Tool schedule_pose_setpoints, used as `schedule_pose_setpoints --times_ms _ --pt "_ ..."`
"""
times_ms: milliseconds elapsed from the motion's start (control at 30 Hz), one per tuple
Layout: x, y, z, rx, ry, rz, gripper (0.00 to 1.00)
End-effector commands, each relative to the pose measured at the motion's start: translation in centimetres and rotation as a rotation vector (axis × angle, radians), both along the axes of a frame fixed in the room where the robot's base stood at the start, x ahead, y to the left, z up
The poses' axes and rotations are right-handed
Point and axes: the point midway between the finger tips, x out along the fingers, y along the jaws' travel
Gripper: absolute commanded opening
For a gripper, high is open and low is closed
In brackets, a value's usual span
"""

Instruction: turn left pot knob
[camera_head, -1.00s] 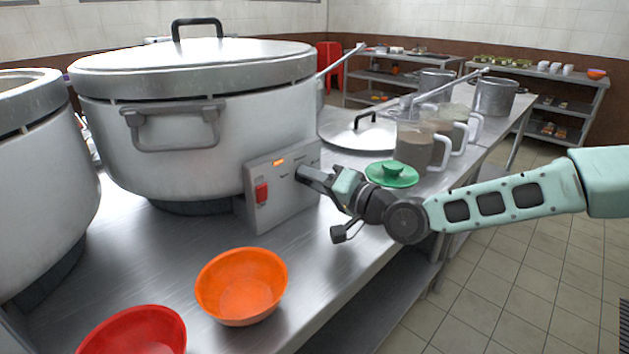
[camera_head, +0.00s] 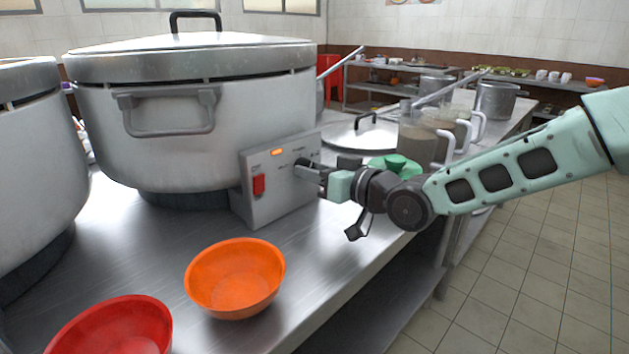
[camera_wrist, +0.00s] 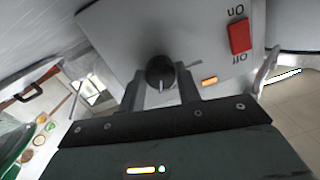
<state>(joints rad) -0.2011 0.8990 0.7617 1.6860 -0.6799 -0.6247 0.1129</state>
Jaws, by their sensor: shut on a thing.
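A large grey lidded pot (camera_head: 215,110) stands on the steel counter, with a control panel (camera_head: 272,200) at its front. The panel carries a red switch (camera_head: 258,184) and a lit orange lamp (camera_head: 277,152). In the wrist view the dark round knob (camera_wrist: 160,72) with a pale pointer line sits on the panel (camera_wrist: 200,30). My gripper (camera_wrist: 165,90) is shut on the knob, one finger on each side of it.
An orange bowl (camera_head: 235,280) and a red bowl (camera_head: 115,330) are on the counter in front. Another big pot (camera_head: 35,170) is at the left edge.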

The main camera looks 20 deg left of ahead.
Motion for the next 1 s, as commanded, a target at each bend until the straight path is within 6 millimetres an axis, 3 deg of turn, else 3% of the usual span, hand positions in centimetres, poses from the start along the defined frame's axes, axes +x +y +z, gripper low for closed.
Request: schedule_pose_setpoints --times_ms 500,1000 --pt "-0.01 -0.03 -0.2 -0.127 -0.304 0.001 0.1" --pt "-0.03 -0.02 -0.05 -0.149 -0.353 0.001 0.1"
